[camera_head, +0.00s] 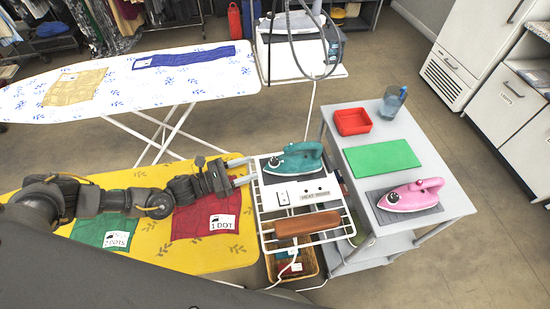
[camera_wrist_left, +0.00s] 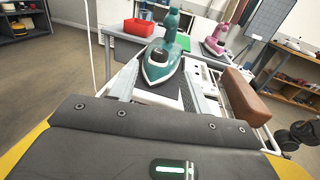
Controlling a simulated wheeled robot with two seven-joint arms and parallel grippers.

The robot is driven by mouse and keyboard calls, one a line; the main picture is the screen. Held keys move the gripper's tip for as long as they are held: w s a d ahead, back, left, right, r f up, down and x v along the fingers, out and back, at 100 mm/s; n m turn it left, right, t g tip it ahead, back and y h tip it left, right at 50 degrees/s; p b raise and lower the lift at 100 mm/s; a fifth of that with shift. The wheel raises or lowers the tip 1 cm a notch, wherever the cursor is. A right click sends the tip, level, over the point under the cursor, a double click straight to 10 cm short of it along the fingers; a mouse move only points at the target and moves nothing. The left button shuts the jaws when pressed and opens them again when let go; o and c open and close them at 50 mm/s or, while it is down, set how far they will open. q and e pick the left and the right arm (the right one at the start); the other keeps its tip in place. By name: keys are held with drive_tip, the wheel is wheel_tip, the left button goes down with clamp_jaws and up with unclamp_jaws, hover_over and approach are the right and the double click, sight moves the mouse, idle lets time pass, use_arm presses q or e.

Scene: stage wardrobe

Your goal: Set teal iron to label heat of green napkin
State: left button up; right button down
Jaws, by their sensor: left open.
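The teal iron (camera_head: 298,160) sits on the rest at the end of the yellow ironing board, its dial too small to read. My left gripper (camera_head: 250,171) is open and empty, just left of the iron and apart from it. In the left wrist view the iron (camera_wrist_left: 160,66) lies ahead, between the lines of the two fingers. The green napkin (camera_head: 90,232) lies on the yellow board, partly hidden by my left arm. Its white label (camera_head: 116,239) seems to read "2 DOTS". A red napkin (camera_head: 190,222) beside it has a "1 DOT" label. My right gripper is not in view.
A "HEAT GUIDE" plate (camera_head: 315,196) and a brown wooden-topped piece (camera_head: 307,224) are in front of the iron. A grey trolley (camera_head: 440,215) at right holds a pink iron (camera_head: 410,196), green mat (camera_head: 381,157), red tray (camera_head: 352,121) and cup (camera_head: 389,107). A white patterned board (camera_head: 120,85) stands behind.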

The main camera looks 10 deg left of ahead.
sight(274, 160)
use_arm(q)
drive_tip(key=p+x, duration=0.2)
drive_tip(key=x, duration=0.6)
drive_tip(key=shift+w+d, duration=0.2)
drive_tip(key=shift+d, duration=0.05)
drive_tip(key=shift+w+d, duration=0.25)
drive_tip(key=shift+d, duration=0.05)
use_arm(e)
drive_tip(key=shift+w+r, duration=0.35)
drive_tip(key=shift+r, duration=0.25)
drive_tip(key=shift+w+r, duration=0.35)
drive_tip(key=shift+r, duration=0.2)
use_arm(q)
drive_tip(key=c, duration=0.9)
drive_tip(key=shift+c, duration=0.4)
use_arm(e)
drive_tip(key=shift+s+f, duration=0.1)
